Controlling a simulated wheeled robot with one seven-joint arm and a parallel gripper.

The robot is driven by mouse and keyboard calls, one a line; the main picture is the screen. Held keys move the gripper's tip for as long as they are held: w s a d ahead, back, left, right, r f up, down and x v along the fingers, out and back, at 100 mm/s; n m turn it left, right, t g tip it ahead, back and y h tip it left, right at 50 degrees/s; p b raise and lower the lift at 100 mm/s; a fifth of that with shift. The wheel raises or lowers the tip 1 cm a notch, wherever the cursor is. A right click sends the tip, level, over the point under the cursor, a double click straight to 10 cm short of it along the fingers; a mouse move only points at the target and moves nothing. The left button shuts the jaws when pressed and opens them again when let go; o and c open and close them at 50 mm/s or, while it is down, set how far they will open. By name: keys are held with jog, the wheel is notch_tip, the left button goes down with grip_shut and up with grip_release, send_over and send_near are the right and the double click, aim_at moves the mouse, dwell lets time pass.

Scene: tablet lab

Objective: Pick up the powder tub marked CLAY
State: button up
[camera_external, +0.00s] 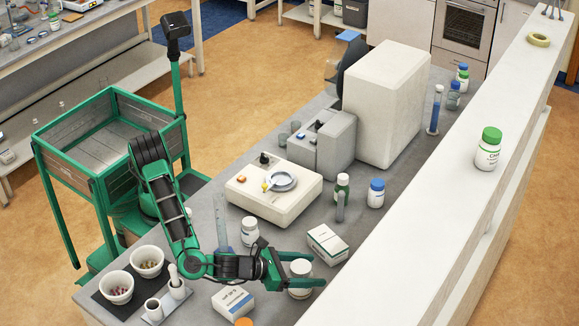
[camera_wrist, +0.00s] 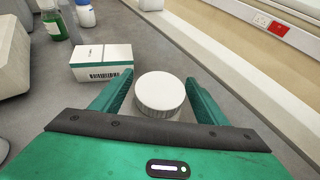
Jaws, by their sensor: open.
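A white tub with a white ribbed lid (camera_external: 300,267) stands on the grey bench near the front; it also shows in the wrist view (camera_wrist: 160,92). My gripper (camera_external: 315,270) is open, with one finger on each side of this tub. In the wrist view my gripper (camera_wrist: 159,80) has its green fingers (camera_wrist: 112,92) flanking the lid. Whether they touch the tub's sides is unclear. The tub's marking is not readable. A green-lidded white tub (camera_external: 488,150) stands on the raised white ledge; its label is too small to read surely. Another white tub (camera_external: 250,232) stands left of my gripper.
A white box (camera_external: 328,243) lies just behind the held-around tub, and another box (camera_external: 233,302) lies in front. A balance (camera_external: 273,192), a green bottle (camera_external: 342,187) and a blue-lidded tub (camera_external: 376,193) stand farther back. The ledge (camera_external: 440,200) runs along the right.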

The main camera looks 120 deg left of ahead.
jog(key=shift+w+a+f, duration=0.3)
jog(key=shift+w+a, duration=0.1)
jog(key=shift+a, duration=0.1)
jog(key=shift+c, duration=0.6)
jog(key=c, duration=1.3)
jog(key=shift+o, duration=0.2)
jog(key=shift+r, duration=0.1)
